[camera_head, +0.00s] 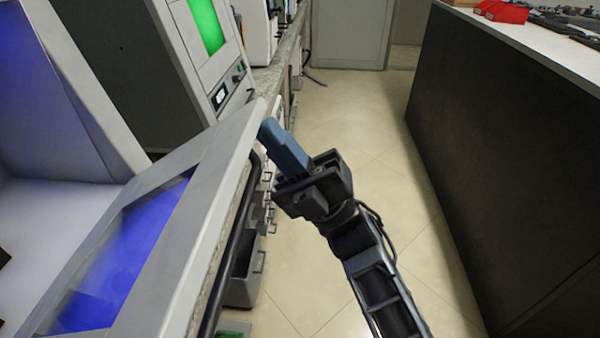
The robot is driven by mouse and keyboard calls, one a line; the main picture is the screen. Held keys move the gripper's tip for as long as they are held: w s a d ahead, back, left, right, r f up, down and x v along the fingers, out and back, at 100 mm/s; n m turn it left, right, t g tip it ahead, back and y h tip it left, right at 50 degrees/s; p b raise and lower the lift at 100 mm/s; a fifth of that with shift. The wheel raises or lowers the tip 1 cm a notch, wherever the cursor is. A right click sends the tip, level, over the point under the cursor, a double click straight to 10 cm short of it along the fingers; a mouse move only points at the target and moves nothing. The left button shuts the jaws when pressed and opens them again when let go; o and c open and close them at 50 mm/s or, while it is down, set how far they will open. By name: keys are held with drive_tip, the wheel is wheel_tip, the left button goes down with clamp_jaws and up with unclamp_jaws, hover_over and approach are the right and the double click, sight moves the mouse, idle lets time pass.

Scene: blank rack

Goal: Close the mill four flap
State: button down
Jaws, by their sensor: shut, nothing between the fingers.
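A milling machine's flap (192,215), a light grey frame around a blue-lit window, stands tilted out at the left. The opening of the machine (45,195) behind it shows a pale, blue-lit interior, so the flap is open. My gripper (268,128) is shut and empty. Its blue fingers point up and left, with their tips at the upper right corner of the flap. I cannot tell whether they touch it. Any label on the machine is out of view.
Another machine with a green window (207,25) stands beyond on the same counter. Drawers with handles (243,270) sit below the counter. A dark cabinet (510,130) with red bins (502,11) on top bounds the right. The tiled aisle floor (350,110) between is clear.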

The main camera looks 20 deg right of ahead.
sight(243, 117)
drive_tip(key=a+r+p, duration=0.1)
drive_tip(key=r, duration=0.1)
drive_tip(key=a+r+h+p, duration=0.1)
drive_tip(key=r, duration=0.1)
drive_tip(key=w+a+r+h+p, duration=0.1)
drive_tip(key=r, duration=0.1)
drive_tip(key=shift+w+a+r+g, duration=0.1)
drive_tip(key=shift+a+r+g, duration=0.15)
drive_tip(key=shift+g, duration=0.15)
drive_tip(key=w+a+r, duration=0.3)
drive_tip(key=a+r, duration=0.1)
drive_tip(key=a, duration=0.6)
drive_tip(key=w+a+r+h+p, duration=0.1)
drive_tip(key=w+a+r, duration=0.3)
drive_tip(key=a, duration=0.6)
drive_tip(key=shift+w+a+r+g+h+p, duration=0.2)
drive_tip(key=shift+a+r+g+h+p, duration=0.1)
drive_tip(key=shift+r, duration=0.35)
drive_tip(key=shift+d, duration=0.15)
